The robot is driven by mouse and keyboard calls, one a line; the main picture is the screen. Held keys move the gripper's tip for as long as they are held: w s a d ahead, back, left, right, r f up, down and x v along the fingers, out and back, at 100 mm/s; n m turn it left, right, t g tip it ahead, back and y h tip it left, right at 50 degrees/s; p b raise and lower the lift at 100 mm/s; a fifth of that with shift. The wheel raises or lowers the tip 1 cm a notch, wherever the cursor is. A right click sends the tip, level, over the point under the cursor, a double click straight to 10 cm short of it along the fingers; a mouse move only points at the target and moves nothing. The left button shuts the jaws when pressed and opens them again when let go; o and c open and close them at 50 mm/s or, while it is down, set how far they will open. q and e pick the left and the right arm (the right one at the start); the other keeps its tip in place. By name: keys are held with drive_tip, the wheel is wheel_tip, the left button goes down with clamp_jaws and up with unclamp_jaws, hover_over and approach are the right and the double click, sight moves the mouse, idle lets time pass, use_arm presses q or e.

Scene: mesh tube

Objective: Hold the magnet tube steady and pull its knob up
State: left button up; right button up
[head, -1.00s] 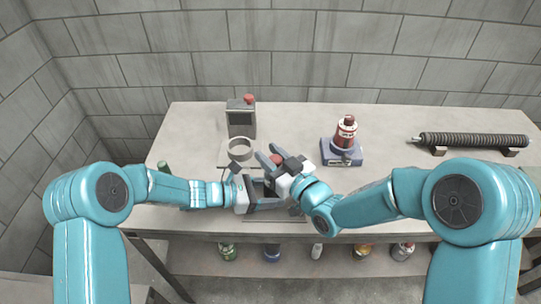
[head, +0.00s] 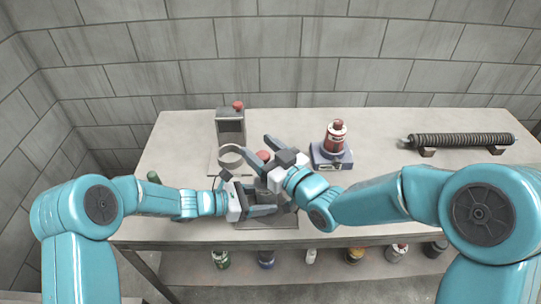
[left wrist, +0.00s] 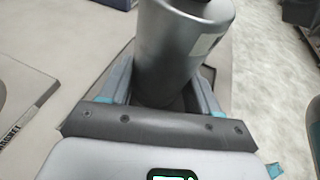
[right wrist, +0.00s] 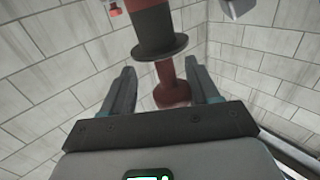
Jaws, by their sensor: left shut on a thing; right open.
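The magnet tube is a dark grey cylinder in the left wrist view (left wrist: 178,45), with a pale label on its side. My left gripper (left wrist: 165,92) is shut on it, one finger on each side. In the head view my arms mostly hide the tube. Its red knob (head: 263,155) shows there near my right gripper (head: 264,154). In the right wrist view, which looks upside down, the red knob (right wrist: 171,93) sits on a red stem beyond a dark flange (right wrist: 160,48). My right gripper is open, its fingers on either side of the knob, with gaps visible.
A red bottle (head: 335,140) on a blue base (head: 331,158) stands right of my right gripper. A ribbed rod (head: 460,140) lies far right. Several bottles sit below the table.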

drive_tip(key=v, duration=1.1)
drive_tip(key=shift+s, duration=0.35)
drive_tip(key=shift+d+r, duration=0.1)
drive_tip(key=shift+d, duration=0.05)
use_arm(q)
drive_tip(key=o, duration=0.9)
drive_tip(key=shift+c, duration=0.2)
